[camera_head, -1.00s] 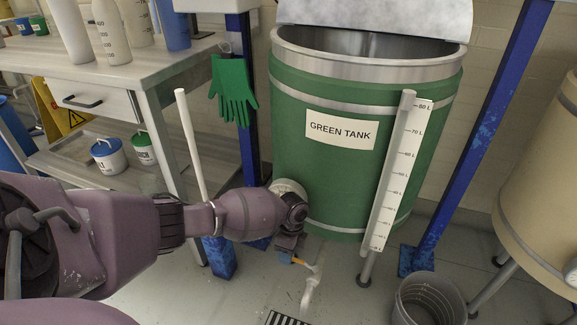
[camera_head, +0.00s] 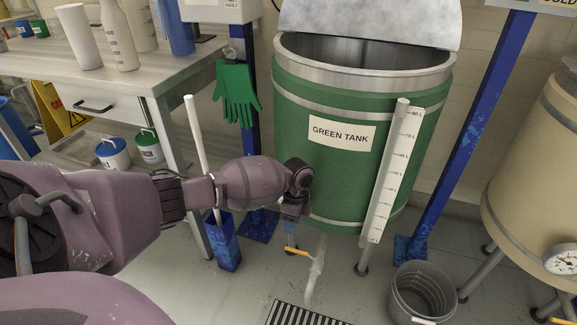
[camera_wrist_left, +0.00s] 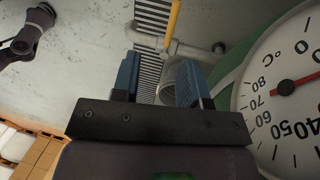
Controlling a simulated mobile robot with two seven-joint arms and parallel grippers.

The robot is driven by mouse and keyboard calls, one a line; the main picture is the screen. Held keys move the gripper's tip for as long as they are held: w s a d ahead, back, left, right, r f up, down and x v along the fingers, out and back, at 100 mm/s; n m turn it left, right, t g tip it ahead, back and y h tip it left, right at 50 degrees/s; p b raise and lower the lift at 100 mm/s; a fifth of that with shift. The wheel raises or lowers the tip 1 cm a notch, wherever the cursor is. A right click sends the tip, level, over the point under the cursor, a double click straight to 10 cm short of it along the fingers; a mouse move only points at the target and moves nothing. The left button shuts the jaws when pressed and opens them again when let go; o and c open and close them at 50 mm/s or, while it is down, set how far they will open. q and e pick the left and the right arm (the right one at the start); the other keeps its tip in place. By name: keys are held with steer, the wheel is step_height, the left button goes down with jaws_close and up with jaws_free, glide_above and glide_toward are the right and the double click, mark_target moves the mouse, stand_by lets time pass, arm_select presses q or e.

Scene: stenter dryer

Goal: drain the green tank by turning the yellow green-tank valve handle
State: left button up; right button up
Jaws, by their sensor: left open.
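The green tank (camera_head: 310,180) stands upright in the middle of the head view, with a "GREEN TANK" label on its front. The yellow valve handle (camera_head: 297,251) shows on a pale drain pipe (camera_head: 315,270) below the tank's lower left. My left gripper (camera_head: 291,226) points down just above and left of the handle, open and apart from it. In the left wrist view, the open blue-padded fingers (camera_wrist_left: 158,80) have nothing gripped between them. The yellow handle (camera_wrist_left: 173,18) lies beyond the fingertips, beside the pipe (camera_wrist_left: 190,47). My right gripper is not seen.
A floor grate (camera_head: 305,314) lies below the pipe. A grey bucket (camera_head: 423,290) stands to the right. A blue post (camera_head: 470,140) and a blue holder (camera_head: 224,243) flank the tank. A dial gauge (camera_wrist_left: 285,90) is close on the right in the left wrist view.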

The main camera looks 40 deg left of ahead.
arm_select(q)
step_height(320, 180, up, 8)
steer(key=p, duration=0.2)
steer(key=shift+r, duration=0.15)
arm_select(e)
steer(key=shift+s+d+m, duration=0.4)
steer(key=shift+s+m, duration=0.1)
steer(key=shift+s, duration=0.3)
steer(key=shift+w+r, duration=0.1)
